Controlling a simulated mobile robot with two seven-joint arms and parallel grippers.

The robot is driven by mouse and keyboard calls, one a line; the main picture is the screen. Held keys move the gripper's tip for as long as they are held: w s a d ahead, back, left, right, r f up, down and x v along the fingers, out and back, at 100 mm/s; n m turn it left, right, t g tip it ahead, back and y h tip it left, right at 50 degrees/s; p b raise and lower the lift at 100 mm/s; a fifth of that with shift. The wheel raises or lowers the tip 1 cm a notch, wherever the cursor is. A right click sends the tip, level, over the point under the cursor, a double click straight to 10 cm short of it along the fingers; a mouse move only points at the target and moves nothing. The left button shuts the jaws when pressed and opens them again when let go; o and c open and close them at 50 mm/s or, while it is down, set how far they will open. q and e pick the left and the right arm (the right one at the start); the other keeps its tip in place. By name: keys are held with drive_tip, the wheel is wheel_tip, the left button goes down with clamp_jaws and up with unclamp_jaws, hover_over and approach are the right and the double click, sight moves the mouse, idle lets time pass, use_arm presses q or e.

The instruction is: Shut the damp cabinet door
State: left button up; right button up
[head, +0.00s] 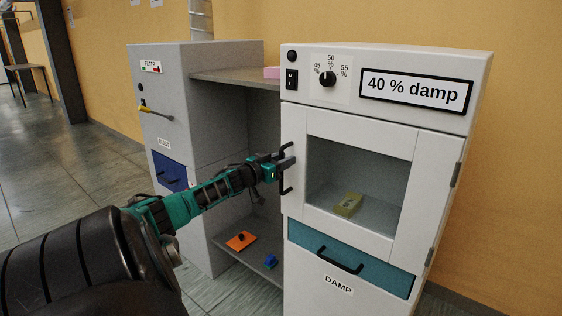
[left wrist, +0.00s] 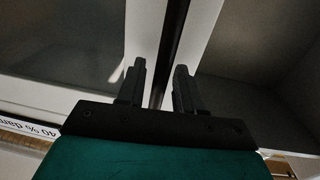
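The damp cabinet (head: 388,60) is white, at the right of the head view, labelled "40 % damp". Its windowed white door (head: 425,165) has hinges on the right side and looks shut or nearly shut; I cannot tell whether a small gap remains. A black bar handle (head: 287,184) is at the door's left edge. My left gripper (head: 288,161) reaches it from the left. In the left wrist view the gripper (left wrist: 160,72) has its fingers apart with the black handle bar (left wrist: 171,45) between them, seemingly clear of both. My right gripper is not in view.
A teal drawer (head: 375,268) with a black handle is below the door. A yellow-green block (head: 348,204) shows behind the window. Left stands a grey cabinet (head: 200,125) with open shelves holding a pink block (head: 272,73), an orange piece (head: 240,241) and a blue piece (head: 270,262).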

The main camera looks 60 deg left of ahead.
use_arm(q)
drive_tip(key=shift+s+f, duration=0.1)
drive_tip(key=p+v, duration=0.5)
drive_tip(key=v, duration=0.7)
drive_tip(key=shift+s, duration=0.35)
drive_tip(key=s+d+f+m+g+h, duration=0.1)
drive_tip(key=s+d+f+g, duration=0.1)
drive_tip(key=d+f, duration=0.9)
drive_tip(key=s+d+f+m+g+h, duration=0.1)
drive_tip(key=s+d+f+g+h, duration=0.1)
drive_tip(key=d+f, duration=0.85)
drive_tip(key=s+d+r+m+g+h, duration=0.1)
drive_tip(key=d, duration=1.3)
drive_tip(key=s+d+r+m+g+h, duration=0.1)
drive_tip(key=s+d+m+h, duration=0.1)
drive_tip(key=d, duration=1.2)
drive_tip(key=shift+d+g, duration=0.25)
drive_tip(key=shift+g, duration=0.15)
